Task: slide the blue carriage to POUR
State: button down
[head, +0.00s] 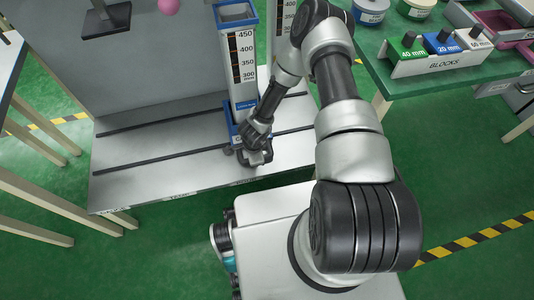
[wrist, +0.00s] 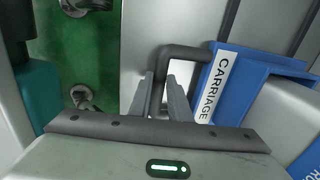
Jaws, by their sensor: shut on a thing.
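The blue carriage (head: 231,128) sits on the grey bench at the foot of a tall column (head: 242,75) with a blue rim and a mm scale. In the wrist view the carriage (wrist: 237,88) shows its white CARRIAGE label and a dark grey looped handle (wrist: 180,52) on its side. My gripper (head: 257,157) is at the carriage's near side, partly hiding it. In the wrist view my gripper's fingers (wrist: 164,92) are shut on the handle's bar. The POUR mark cannot be read; small labels on the bench's front edge are too small.
The bench (head: 150,175) has two dark rails running left to right, with clear surface left of the carriage. A second scaled column (head: 283,30) stands behind my arm. A green table (head: 455,75) with a BLOCKS rack (head: 440,62) is at the right. A pink ball (head: 169,6) shows at the top.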

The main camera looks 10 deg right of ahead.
jog(key=shift+s+a, duration=0.15)
jog(key=shift+a, duration=2.75)
jog(key=c, duration=1.6)
grip_release()
jog(key=shift+c, duration=0.2)
jog(key=s+r+p, duration=0.3)
jog(key=r+p, duration=0.2)
jog(key=r, duration=1.2)
jog(key=shift+d, duration=0.1)
